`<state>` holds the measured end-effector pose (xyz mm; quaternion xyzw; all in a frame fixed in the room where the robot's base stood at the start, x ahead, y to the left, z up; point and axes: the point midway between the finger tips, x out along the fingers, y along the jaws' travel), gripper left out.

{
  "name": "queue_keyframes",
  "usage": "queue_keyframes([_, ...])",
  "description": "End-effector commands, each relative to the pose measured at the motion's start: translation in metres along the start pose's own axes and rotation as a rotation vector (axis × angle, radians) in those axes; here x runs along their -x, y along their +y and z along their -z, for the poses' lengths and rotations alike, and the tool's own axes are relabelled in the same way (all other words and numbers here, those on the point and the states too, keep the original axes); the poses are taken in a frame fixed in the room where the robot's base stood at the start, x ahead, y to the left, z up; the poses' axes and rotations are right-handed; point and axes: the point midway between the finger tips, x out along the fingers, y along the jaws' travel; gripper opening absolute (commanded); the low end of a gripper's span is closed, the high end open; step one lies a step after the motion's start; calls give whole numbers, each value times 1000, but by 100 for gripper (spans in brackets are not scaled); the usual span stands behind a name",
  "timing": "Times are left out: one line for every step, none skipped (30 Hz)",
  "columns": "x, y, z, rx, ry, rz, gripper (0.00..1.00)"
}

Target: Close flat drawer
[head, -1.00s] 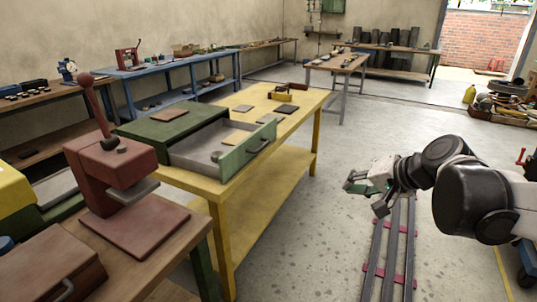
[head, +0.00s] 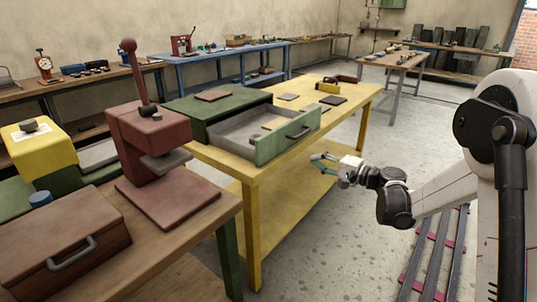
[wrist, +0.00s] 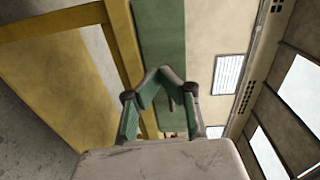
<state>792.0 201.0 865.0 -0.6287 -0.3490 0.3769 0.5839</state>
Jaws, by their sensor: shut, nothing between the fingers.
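The flat drawer (head: 245,130) is grey inside with a green front, and it stands pulled out of its low green cabinet (head: 210,108) on the yellow table. Its front carries a dark bar handle (head: 298,131). My gripper (head: 318,158) is to the right of and below the drawer front, in front of the table edge and apart from the handle. In the wrist view my gripper's green fingers (wrist: 166,74) meet at the tips with nothing between them. A green panel (wrist: 162,35) shows beyond the fingertips; the handle cannot be made out there.
The yellow table (head: 345,100) holds small plates and a small yellow box (head: 328,87). A red press (head: 150,140) and a brown lidded box (head: 60,245) stand on the near-left bench. Open floor (head: 340,240) lies below my arm.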

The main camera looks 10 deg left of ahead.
Motion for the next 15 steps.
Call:
queue_keyframes([-3, 9, 4, -11, -2, 20, 0])
queue_keyframes([-4, 12, 5, -17, -3, 32, 0])
queue_keyframes([-6, 15, 7, -23, -4, 43, 0])
queue_keyframes([-6, 16, 8, -27, -5, 51, 0])
queue_keyframes([-7, 18, 8, -30, -5, 57, 0])
queue_keyframes([-8, 19, 9, -32, -6, 62, 0])
queue_keyframes([-8, 20, 9, -34, -6, 65, 0])
queue_keyframes([-10, 20, 9, -35, -7, 67, 0])
queue_keyframes([-12, 20, 9, -35, -7, 68, 0])
queue_keyframes([-14, 20, 9, -35, -8, 68, 0])
queue_keyframes([-17, 20, 9, -35, -8, 68, 0])
queue_keyframes([-22, 19, 8, -35, -9, 68, 0])
queue_keyframes([-26, 19, 8, -35, -10, 67, 0])
queue_keyframes([-31, 19, 8, -35, -10, 67, 0])
queue_keyframes([-37, 19, 8, -35, -9, 67, 0])
